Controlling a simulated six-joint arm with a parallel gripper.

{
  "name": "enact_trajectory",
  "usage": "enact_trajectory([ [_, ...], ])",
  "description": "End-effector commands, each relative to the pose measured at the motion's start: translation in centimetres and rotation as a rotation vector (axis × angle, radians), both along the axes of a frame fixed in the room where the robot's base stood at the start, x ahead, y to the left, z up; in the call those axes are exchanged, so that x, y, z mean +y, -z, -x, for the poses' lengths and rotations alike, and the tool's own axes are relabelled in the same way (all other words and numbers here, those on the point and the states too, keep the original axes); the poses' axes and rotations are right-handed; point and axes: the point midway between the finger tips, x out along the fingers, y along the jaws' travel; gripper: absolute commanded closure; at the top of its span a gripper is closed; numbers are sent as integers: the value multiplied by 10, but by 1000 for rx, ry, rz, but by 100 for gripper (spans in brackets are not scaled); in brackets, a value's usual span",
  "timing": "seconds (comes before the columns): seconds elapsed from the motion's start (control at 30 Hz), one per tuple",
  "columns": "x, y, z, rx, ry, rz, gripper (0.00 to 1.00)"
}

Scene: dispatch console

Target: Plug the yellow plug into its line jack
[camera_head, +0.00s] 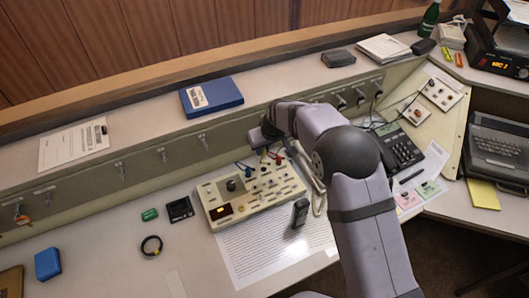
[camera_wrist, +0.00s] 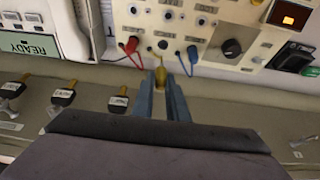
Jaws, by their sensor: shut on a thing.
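The yellow plug (camera_wrist: 160,77) is between the fingertips of my gripper (camera_wrist: 163,88) in the wrist view. My gripper is shut on it. Its far end points toward the lower edge of the cream panel (camera_wrist: 225,15). A dark round jack (camera_wrist: 163,44) lies just beyond the plug, between a red plug (camera_wrist: 131,45) and a blue plug (camera_wrist: 193,53) that sit at the panel with their cords. I cannot tell whether the yellow plug touches the panel. In the head view my arm reaches over the back of the console unit (camera_head: 252,196), and my fingertips are hidden.
Key switches with black tags (camera_wrist: 63,97) line the ledge face by my gripper. A blue binder (camera_head: 211,96) lies on the upper ledge. A telephone (camera_head: 398,147) stands right of my arm. A dark handset (camera_head: 300,212) stands before the console unit.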

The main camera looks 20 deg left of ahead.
Motion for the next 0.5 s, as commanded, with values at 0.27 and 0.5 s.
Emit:
enact_trajectory([
  [0.27, 0, 4, 0, 0, 2, 0, 100],
  [0.5, 0, 20, 0, 0, 2, 0, 100],
])
